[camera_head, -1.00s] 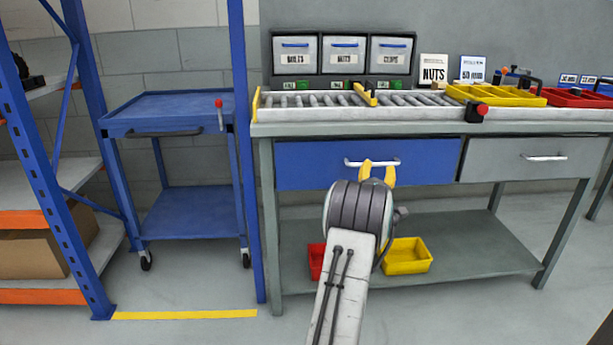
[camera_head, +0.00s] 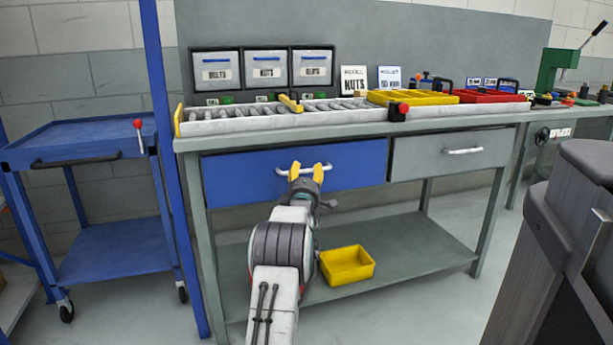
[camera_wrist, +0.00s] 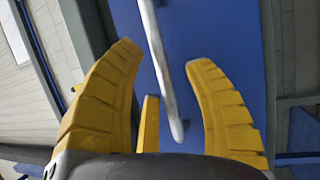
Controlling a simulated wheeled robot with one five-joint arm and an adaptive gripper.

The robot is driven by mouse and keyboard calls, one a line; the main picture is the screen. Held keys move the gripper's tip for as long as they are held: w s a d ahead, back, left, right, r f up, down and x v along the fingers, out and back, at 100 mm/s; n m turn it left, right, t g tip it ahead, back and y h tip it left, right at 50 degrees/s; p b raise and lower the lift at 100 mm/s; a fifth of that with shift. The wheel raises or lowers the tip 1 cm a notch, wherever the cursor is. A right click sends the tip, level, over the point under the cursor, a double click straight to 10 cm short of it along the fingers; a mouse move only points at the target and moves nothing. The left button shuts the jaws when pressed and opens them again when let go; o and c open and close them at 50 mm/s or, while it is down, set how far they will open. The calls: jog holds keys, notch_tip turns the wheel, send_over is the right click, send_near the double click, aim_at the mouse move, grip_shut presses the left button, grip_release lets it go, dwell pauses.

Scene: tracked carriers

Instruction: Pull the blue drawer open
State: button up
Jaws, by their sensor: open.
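The blue drawer (camera_head: 352,166) is on the left under the workbench top, and its front looks flush with the bench frame. Its silver bar handle (camera_head: 281,173) is partly covered by my gripper (camera_head: 306,171) in the head view. My gripper is open, with its yellow fingers at the handle. In the wrist view, the handle (camera_wrist: 158,58) runs between the spread fingers of my gripper (camera_wrist: 166,56), with the blue drawer front (camera_wrist: 215,28) behind it. Gaps show on both sides of the bar, so no finger is closed on it.
A grey drawer (camera_head: 428,160) is to the right of the blue one. A yellow bin (camera_head: 347,272) sits on the lower shelf. A blue cart (camera_head: 110,190) and a blue post (camera_head: 168,170) stand left. A dark grey object (camera_head: 560,250) is close at the right.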

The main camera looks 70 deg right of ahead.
jog(key=shift+w+d+r, duration=0.15)
jog(key=shift+d, duration=0.5)
jog(key=shift+o, duration=0.2)
grip_shut()
